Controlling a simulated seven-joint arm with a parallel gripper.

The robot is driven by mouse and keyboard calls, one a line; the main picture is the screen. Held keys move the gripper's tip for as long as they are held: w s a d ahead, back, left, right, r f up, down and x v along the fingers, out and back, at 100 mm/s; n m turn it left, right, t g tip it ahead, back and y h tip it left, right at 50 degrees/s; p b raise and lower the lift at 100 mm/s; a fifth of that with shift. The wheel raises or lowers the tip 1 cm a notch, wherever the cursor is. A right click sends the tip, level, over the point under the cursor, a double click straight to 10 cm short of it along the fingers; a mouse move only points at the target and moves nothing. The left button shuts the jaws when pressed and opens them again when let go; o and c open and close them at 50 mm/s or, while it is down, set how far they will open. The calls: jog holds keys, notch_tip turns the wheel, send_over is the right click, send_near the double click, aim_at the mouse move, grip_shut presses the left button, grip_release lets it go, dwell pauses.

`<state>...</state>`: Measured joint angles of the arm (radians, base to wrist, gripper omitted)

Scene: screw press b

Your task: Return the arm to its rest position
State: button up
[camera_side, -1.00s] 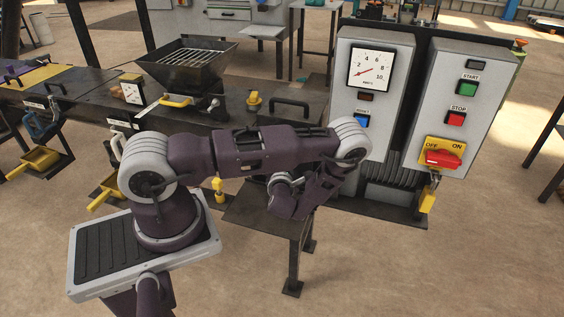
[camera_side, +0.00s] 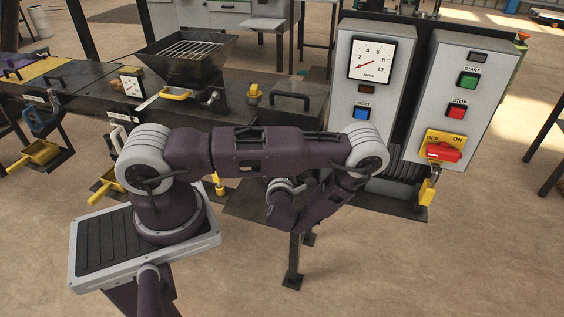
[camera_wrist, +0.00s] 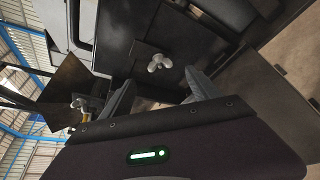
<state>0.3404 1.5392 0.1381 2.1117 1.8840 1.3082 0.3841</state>
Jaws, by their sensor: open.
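My arm spans the middle of the side view, its elbow bent in front of the control boxes and its forearm folded back to the left and down. In the wrist view my gripper (camera_wrist: 160,92) shows as two grey fingers set apart, with nothing visible between them. A silver lobed knob (camera_wrist: 159,63) on a dark panel lies beyond the fingers. In the side view my fingertips are hidden or too small to make out.
The grey gauge box (camera_side: 345,100) and button box (camera_side: 445,110), with its red switch (camera_side: 444,153), stand close to my elbow. The bench (camera_side: 100,78) with its hopper (camera_side: 185,60) runs behind my arm. The floor (camera_side: 450,265) at front right is clear.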

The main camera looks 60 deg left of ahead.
jog(key=shift+r, duration=0.1)
jog(key=s+d+r+n+g, duration=0.1)
jog(key=s+r+n+g, duration=0.2)
jog(key=r+n, duration=0.3)
jog(key=s+d+r+n+g+h, duration=0.1)
jog(key=s+r+n+g, duration=0.2)
jog(key=r+n, duration=0.3)
jog(key=s+d+r+n+g, duration=0.1)
jog(key=s+r+n+g, duration=0.2)
jog(key=r+n, duration=0.3)
jog(key=s+d+r+n+t+h, duration=0.3)
jog(key=d+r+n+h, duration=0.3)
jog(key=d+n, duration=0.2)
jog(key=s+d+r+n+t+h, duration=0.4)
jog(key=d+r+n+h, duration=0.2)
jog(key=d, duration=0.5)
jog(key=shift+s+d+r+n+t+h, duration=0.3)
jog(key=shift+r+n, duration=0.25)
jog(key=shift+n, duration=0.45)
